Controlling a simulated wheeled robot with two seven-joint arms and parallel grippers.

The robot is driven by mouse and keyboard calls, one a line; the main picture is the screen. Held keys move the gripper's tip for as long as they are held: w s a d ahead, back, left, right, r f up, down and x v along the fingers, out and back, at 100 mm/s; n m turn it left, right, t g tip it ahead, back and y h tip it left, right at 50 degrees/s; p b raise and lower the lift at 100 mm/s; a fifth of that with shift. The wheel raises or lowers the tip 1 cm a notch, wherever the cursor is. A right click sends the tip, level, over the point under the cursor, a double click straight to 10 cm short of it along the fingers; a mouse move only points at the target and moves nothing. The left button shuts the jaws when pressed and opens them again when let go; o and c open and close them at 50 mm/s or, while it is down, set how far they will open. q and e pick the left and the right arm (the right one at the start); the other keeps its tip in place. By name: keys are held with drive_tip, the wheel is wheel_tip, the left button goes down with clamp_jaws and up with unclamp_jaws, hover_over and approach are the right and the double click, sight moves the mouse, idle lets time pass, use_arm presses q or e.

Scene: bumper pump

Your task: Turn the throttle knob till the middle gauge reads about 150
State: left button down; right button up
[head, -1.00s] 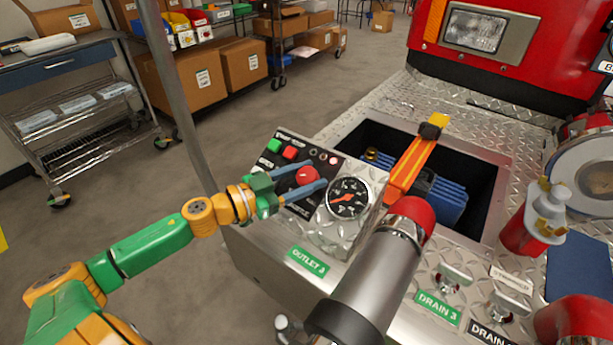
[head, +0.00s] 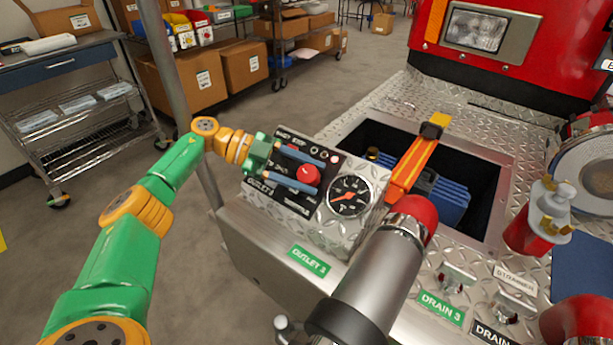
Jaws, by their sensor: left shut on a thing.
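The red throttle knob (head: 308,174) is on the black control panel (head: 290,197) of the bumper pump. My left gripper (head: 311,174) reaches in from the left, its two blue fingers on either side of the knob, shut on it. A round black gauge (head: 349,196) with an orange needle sits on the panel right of the knob. Its numbers are too small to read. The green and red buttons seen earlier on the panel are hidden behind my left gripper. My right gripper is not in view.
A silver pipe with a red end (head: 375,265) stands in front of the gauge. An orange-handled tool (head: 415,163) lies over the open bin (head: 478,165) holding blue items. Green-labelled outlet (head: 309,261) and drain (head: 440,309) plates are nearby. A grey pole stands behind my left arm.

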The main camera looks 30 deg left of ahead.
use_arm(q)
drive_tip(key=shift+m+g+b, duration=0.35)
drive_tip(key=shift+m+g, duration=0.65)
drive_tip(key=shift+c, duration=1.3)
unclamp_jaws()
